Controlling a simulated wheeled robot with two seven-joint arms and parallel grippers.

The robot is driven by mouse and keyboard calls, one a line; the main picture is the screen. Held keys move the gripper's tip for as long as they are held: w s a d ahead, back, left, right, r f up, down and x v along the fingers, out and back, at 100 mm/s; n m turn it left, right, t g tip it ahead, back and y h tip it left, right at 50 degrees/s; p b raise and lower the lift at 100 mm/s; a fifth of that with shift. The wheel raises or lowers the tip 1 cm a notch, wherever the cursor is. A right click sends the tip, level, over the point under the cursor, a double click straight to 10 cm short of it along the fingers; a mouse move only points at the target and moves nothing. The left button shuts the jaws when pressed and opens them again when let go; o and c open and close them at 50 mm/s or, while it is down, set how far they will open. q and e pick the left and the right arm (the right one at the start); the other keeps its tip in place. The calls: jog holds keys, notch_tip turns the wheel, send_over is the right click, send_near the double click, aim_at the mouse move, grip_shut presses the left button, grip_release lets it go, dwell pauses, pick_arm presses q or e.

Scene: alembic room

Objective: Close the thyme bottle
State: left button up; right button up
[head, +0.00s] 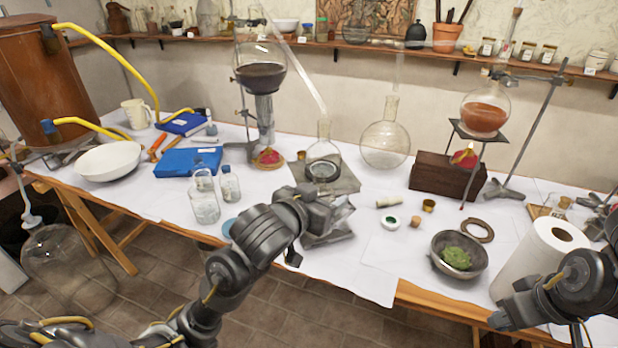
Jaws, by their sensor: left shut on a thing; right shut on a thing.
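My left gripper (335,218) is over the middle of the table, in front of the glass flask (323,152). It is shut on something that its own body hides. My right gripper (505,314) is low at the right, by the table's front edge. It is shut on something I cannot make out. No bottle shows a readable thyme label. Two small clear bottles, one in front (205,208) and one to its right (229,184), stand left of my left gripper. A cork (415,221) and a round green-and-white lid-like piece (391,223) lie right of it.
A grey bowl with green herb (440,270), a dark ring (479,231) and a paper roll (535,258) stand at the right. A wooden block (440,178) and tall glass flasks are behind. A white bowl (108,162) and blue case (188,161) are left.

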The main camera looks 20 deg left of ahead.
pick_arm(q)
jog(key=s+d+f+m+g+h, duration=0.1)
jog(key=s+d+f+m+h, duration=0.1)
jog(key=d, duration=0.6)
jog(key=s+d+f+m+g+h, duration=0.2)
jog(key=s+d+f+m+h, duration=0.1)
jog(key=d, duration=0.4)
notch_tip(320, 180, down, 3)
jog(key=shift+s+d+r+m+h, duration=0.2)
jog(key=shift+s+d+m+h, duration=0.15)
jog(key=shift+s+h, duration=0.3)
pick_arm(e)
jog(key=shift+r, duration=0.1)
jog(key=w+a+r+n, duration=0.2)
jog(key=w+a+r, duration=0.35)
jog(key=a, duration=0.35)
jog(key=s+a+r+n+g+y, duration=0.1)
jog(key=s+a+r+n+g, duration=0.3)
jog(key=a+r+n, duration=0.8)
jog(key=shift+s+a+n, duration=0.15)
jog(key=shift+a+n, duration=0.6)
jog(key=shift+n, duration=1.25)
